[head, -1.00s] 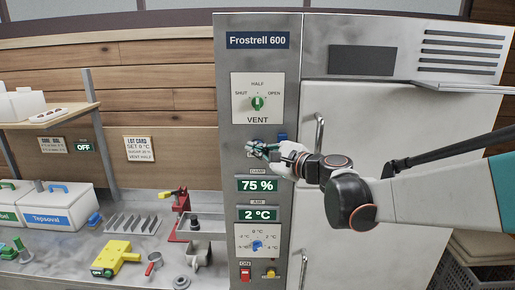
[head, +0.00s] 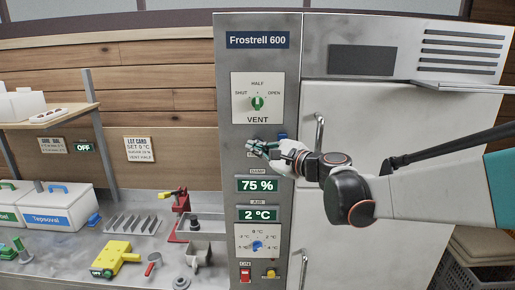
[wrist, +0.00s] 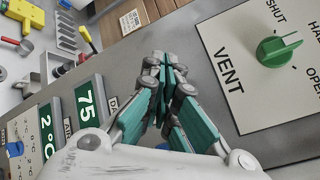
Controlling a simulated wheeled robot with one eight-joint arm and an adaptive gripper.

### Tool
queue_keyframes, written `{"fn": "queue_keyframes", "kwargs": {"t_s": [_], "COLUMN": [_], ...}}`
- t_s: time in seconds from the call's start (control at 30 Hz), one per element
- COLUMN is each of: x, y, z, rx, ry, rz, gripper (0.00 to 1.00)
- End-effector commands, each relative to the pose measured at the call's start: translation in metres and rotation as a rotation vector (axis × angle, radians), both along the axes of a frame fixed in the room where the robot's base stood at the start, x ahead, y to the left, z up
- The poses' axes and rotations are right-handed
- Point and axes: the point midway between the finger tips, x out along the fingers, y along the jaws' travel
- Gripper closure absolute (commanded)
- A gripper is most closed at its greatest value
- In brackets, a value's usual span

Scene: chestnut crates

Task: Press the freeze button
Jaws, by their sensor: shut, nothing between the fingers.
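The tall grey cabinet labelled Frostrell 600 (head: 257,75) has a narrow control panel on its left side. My gripper (head: 252,147) is shut and empty in front of this panel, between the vent dial and the 75 % display. In the wrist view its closed fingers (wrist: 165,78) are over bare grey panel. A blue part (head: 283,136) shows just behind and above my gripper; its label is hidden, and I cannot tell whether it is the freeze button. I cannot tell whether the fingertips touch the panel.
The green vent dial (head: 257,103) is above my gripper. The 75 % display (head: 257,185), 2 °C display (head: 258,215) and blue temperature dial (head: 257,245) are below. A red switch (head: 245,275) is lower still. A door handle (head: 319,132) stands out behind my arm.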

Motion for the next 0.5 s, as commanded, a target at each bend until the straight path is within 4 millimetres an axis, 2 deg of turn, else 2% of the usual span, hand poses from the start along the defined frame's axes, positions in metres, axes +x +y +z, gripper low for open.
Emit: {"fn": "queue_keyframes", "kwargs": {"t_s": [0.5], "x": [0.005], "y": [-0.0002], "z": [-0.0001], "rx": [0.0], "ry": [0.0], "rz": [0.0], "gripper": [1.0]}}
